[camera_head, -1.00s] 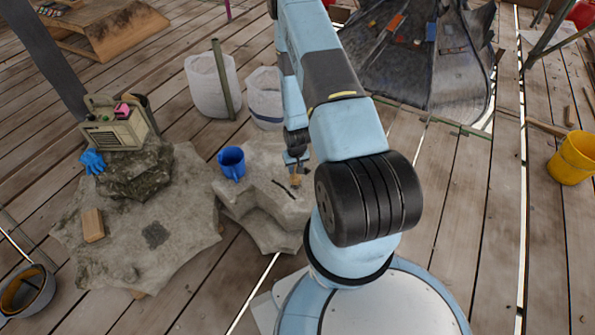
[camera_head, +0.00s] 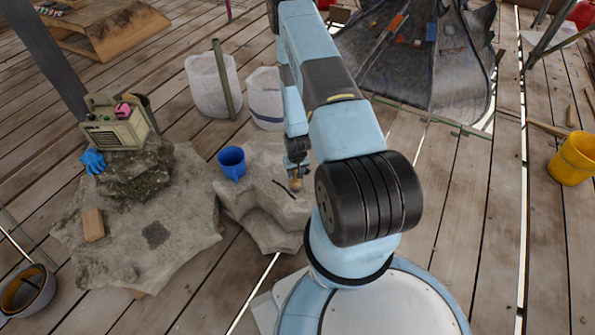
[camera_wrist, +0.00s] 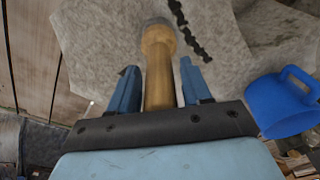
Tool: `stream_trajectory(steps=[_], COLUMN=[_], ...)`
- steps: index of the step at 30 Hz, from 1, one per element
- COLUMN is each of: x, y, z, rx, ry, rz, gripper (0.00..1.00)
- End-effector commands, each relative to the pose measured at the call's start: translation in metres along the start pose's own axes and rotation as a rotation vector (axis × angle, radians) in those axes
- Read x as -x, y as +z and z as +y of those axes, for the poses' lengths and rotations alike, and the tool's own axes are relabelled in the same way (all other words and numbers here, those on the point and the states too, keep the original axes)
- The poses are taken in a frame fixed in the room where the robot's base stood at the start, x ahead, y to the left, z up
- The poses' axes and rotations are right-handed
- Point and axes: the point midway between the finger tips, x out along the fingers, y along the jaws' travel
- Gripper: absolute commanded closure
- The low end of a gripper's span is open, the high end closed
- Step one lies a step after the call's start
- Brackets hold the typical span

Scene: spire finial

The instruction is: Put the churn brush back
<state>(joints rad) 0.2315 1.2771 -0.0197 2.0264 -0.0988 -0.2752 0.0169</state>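The churn brush (camera_wrist: 158,75) shows in the wrist view as a light wooden handle with a wider knob and a pale end against the grey stone. In the head view the brush (camera_head: 296,184) is small, on the stone block below my gripper (camera_head: 297,167). In the wrist view my gripper (camera_wrist: 157,78) is open, with one blue finger on each side of the handle. Gaps show between the handle and both fingers. The bristles are hard to make out.
A blue mug (camera_head: 232,163) stands on the grey stone block (camera_head: 256,205) left of the brush, with a dark jagged strip (camera_wrist: 186,31) nearby. White buckets (camera_head: 212,90) stand behind. A radio-like box (camera_head: 112,128) and blue glove (camera_head: 92,161) sit on rocks further left.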

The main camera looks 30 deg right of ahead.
Motion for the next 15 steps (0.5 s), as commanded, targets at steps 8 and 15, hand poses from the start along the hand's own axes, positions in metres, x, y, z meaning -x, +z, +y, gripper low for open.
stream_trajectory(steps=[8,15], x=[0.000,0.012], y=[0.000,-0.001], z=[0.000,0.000], rx=[0.000,-0.001], ry=[0.000,0.000], rz=[0.000,0.001], gripper=[0.43,0.43])
